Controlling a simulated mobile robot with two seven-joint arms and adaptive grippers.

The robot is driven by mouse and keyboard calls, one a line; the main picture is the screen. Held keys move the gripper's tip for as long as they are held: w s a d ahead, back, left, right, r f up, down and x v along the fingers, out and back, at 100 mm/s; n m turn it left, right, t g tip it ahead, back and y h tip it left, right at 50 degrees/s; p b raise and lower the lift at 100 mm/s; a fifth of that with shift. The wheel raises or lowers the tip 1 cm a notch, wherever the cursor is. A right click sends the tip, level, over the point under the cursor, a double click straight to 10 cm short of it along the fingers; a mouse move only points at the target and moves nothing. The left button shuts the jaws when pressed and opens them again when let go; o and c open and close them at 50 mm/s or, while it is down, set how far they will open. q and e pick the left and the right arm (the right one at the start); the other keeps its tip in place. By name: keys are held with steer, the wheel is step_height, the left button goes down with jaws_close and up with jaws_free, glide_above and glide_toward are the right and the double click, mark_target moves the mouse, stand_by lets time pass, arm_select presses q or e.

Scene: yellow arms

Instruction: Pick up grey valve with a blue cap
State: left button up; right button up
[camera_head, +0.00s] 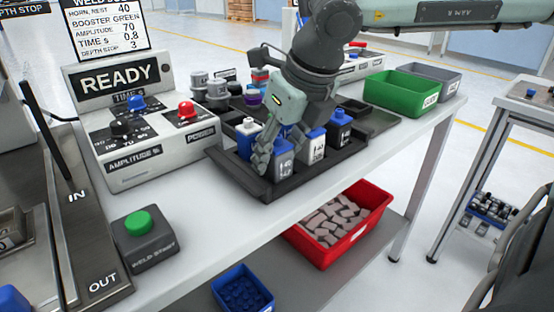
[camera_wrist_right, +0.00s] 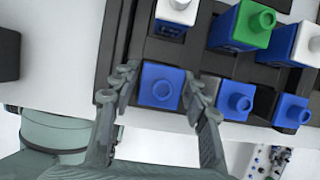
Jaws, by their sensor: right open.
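A grey valve with a blue cap (camera_head: 284,160) stands in the near-left slot of the dark tray (camera_head: 240,184). In the right wrist view its square blue cap (camera_wrist_right: 160,86) lies between my two fingers, seen from above. My right gripper (camera_wrist_right: 160,92) is open, with one finger on each side of that cap; I cannot tell whether they touch it. In the head view the right gripper (camera_head: 276,146) reaches down over the tray and covers part of the valve. Two more blue-capped valves (camera_head: 315,146) (camera_head: 340,128) stand in the same row. My left gripper is not in view.
Behind the row stand a green-capped part (camera_wrist_right: 254,24) and white-capped parts (camera_wrist_right: 176,10). The control box (camera_head: 150,130) is left of the tray. Green (camera_head: 405,88) and grey bins are at the back right. A red bin (camera_head: 338,222) sits below.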

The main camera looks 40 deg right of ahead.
steer(key=shift+c, duration=0.3)
steer(key=c, duration=0.9)
steer(key=shift+r, duration=0.15)
